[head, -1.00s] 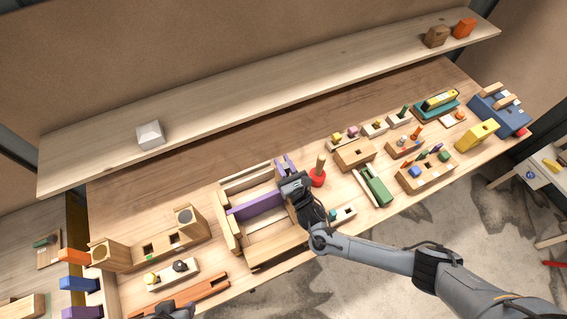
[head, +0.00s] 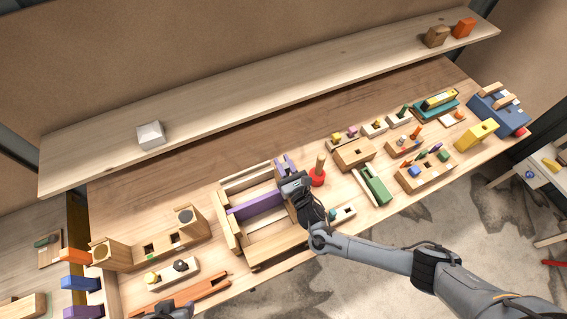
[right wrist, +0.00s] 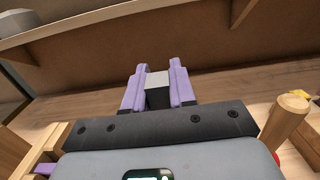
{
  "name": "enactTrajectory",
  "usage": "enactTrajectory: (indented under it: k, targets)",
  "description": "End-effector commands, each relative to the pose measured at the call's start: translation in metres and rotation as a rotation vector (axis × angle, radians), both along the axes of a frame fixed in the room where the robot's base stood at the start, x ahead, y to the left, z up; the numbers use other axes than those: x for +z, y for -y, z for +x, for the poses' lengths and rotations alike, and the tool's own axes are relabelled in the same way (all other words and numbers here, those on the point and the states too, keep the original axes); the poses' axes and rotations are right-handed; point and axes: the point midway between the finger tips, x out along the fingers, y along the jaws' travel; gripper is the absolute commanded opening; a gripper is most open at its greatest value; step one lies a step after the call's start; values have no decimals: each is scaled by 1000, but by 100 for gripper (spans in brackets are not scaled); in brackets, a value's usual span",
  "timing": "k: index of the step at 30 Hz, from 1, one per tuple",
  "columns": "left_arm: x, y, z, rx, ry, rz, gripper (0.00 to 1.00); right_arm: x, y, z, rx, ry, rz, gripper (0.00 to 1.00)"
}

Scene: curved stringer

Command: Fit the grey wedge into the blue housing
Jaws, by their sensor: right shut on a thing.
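My right gripper (head: 285,165) is over the middle of the bench, at the right end of an open wooden box. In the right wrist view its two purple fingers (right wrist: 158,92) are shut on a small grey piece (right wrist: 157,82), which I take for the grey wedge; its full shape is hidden. A blue block with wooden pieces on top (head: 497,116), likely the blue housing, stands at the far right end of the bench, well away from this gripper. A dark part of my left arm shows at the bottom edge; its fingertips are not visible.
The open wooden box (head: 228,236) holds a purple bar (head: 255,206). A red-based peg (head: 318,178) stands close right of the gripper. Several small fixtures, including a green tray (head: 376,186), fill the right half. A whitish block (head: 151,135) sits on the shelf (head: 260,90).

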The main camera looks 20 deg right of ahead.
Motion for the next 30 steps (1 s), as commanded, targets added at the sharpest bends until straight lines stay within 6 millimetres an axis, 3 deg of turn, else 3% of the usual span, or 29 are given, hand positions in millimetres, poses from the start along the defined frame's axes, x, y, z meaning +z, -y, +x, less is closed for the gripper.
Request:
enactTrajectory:
  k: [30]
  targets:
    - [6, -1, 0, -3, 0, 4, 43, 1, 0, 0, 0, 0, 0, 0]
